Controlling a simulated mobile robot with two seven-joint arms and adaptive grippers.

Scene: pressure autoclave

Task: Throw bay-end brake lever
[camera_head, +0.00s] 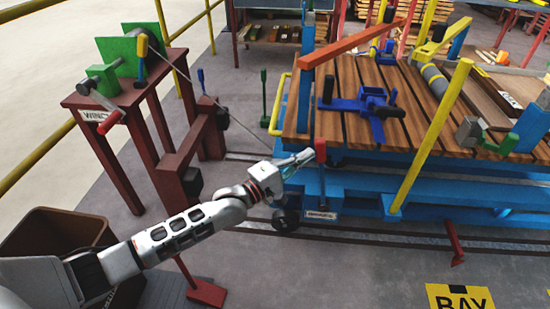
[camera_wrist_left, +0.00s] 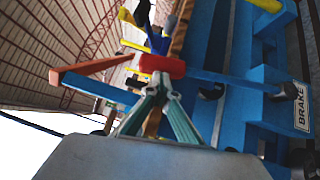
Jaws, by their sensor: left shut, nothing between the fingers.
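The brake lever, with a red grip (camera_head: 320,150) on a blue shaft, stands roughly upright at the near left corner of the blue cart. A small white plate (camera_head: 321,215) sits below it, and in the left wrist view this plate reads BRAKE (camera_wrist_left: 301,105). My left gripper (camera_head: 303,157) is shut and empty, its fingertips close beside the red grip. In the left wrist view the fingertips (camera_wrist_left: 160,85) lie just below the red grip (camera_wrist_left: 163,66) and partly overlap it in the picture. I cannot tell whether they touch. My right gripper is not in view.
The blue cart carries a slatted wooden deck (camera_head: 348,80) with clamps and an orange bar (camera_head: 350,43). A winch stand (camera_head: 125,92) is at the left, above a brown bin (camera_head: 55,235). A yellow post (camera_head: 432,135) rises at the cart's near side. A BAY sign (camera_head: 460,297) lies lower right.

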